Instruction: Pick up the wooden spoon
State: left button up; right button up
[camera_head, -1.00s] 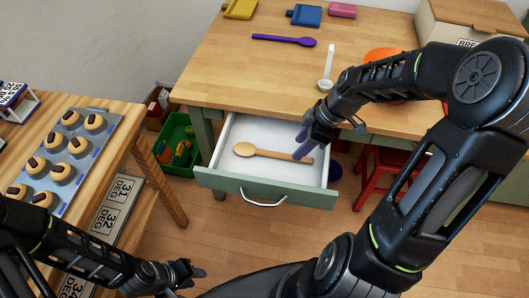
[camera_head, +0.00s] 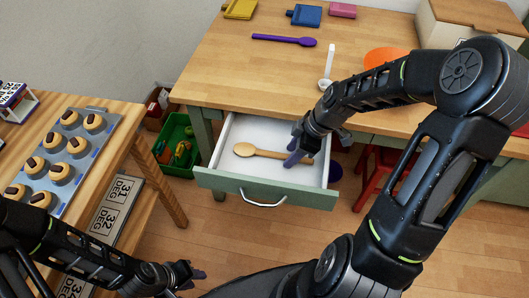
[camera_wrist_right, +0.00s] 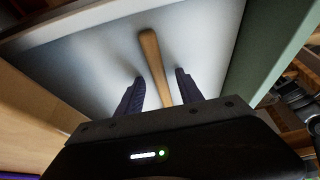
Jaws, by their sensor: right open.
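The wooden spoon (camera_head: 257,152) lies flat in the open white drawer (camera_head: 233,131), its bowl to the left and its handle pointing right. My right gripper (camera_head: 292,160) is over the handle end and covers part of it in the head view. In the right wrist view the spoon's handle (camera_wrist_right: 154,62) runs between the two open fingers of the right gripper (camera_wrist_right: 160,92), with space on both sides. My left gripper (camera_head: 188,275) is low in the head view, over the floor and away from the drawer; its jaw opening is too small to tell.
The drawer's green front (camera_head: 266,188) with a metal handle and the wooden tabletop (camera_head: 260,82) border the drawer space. A purple spoon (camera_head: 284,40) and a white ladle (camera_head: 328,68) lie on the tabletop. A tray of cookies (camera_head: 62,162) is at left, a green bin (camera_head: 178,145) below.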

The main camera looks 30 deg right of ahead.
grip_shut()
dwell(0.4)
